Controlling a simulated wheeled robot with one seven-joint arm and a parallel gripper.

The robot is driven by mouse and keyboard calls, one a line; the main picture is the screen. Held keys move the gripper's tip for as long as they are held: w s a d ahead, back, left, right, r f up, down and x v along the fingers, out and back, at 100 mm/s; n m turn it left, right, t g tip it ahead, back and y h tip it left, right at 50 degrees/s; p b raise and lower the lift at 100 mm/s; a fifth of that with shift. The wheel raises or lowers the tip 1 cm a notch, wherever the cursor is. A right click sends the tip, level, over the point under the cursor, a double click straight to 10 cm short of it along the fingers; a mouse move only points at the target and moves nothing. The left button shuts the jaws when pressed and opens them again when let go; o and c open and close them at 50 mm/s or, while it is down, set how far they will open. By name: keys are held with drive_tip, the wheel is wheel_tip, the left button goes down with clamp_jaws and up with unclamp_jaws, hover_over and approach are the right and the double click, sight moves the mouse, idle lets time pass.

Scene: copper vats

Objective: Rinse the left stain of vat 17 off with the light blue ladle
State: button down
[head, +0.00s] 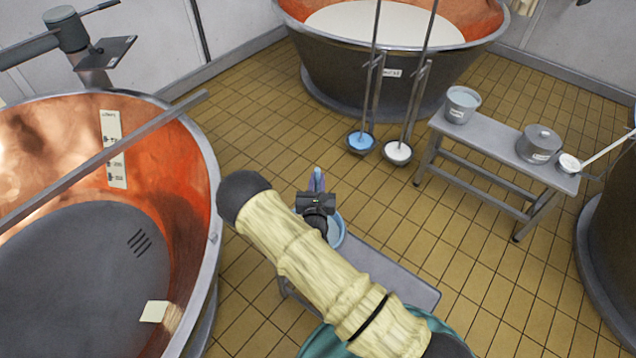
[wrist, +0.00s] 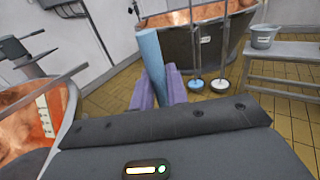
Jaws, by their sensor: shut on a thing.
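My gripper (head: 317,187) is shut on a light blue handle (wrist: 151,58), which I take to be the light blue ladle. Its purple fingers (wrist: 162,88) close around the handle in the wrist view. In the head view the handle's top (head: 318,174) shows above the gripper; the ladle's bowl is hidden. A bucket with a light blue inside (head: 337,232) stands below, partly behind my arm. A copper vat (head: 212,238) is at the left; its number is not readable. A pale smear (head: 173,317) shows on its wall beside a cream card (head: 154,311).
A grey bar (head: 110,153) crosses the left vat. A low grey stand (head: 400,278) is under the bucket. A bench (head: 490,150) at the right carries a pail, a lidded pot and a white ladle (head: 570,163). Another vat (head: 345,75) stands behind; tiled floor lies between.

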sight(317, 174)
wheel_tip(317, 174, up, 4)
drive_tip(key=p, duration=0.2)
drive_tip(key=shift+w+r+p, duration=0.1)
drive_tip(key=shift+r+p, duration=0.15)
drive_tip(key=shift+p, duration=0.15)
idle(0.9)
drive_tip(key=s+d+r+m+h, duration=0.1)
drive_tip(key=s+d+r+h, duration=0.1)
drive_tip(key=d, duration=0.6)
drive_tip(key=s+d+r+m+h+b, duration=0.1)
drive_tip(key=d+r, duration=0.3)
drive_tip(key=d, duration=0.4)
drive_tip(key=shift+s+r+m+g+h, duration=0.4)
drive_tip(key=shift+s+m+h, duration=0.15)
drive_tip(key=shift+h, duration=0.25)
drive_tip(key=shift+d, duration=0.2)
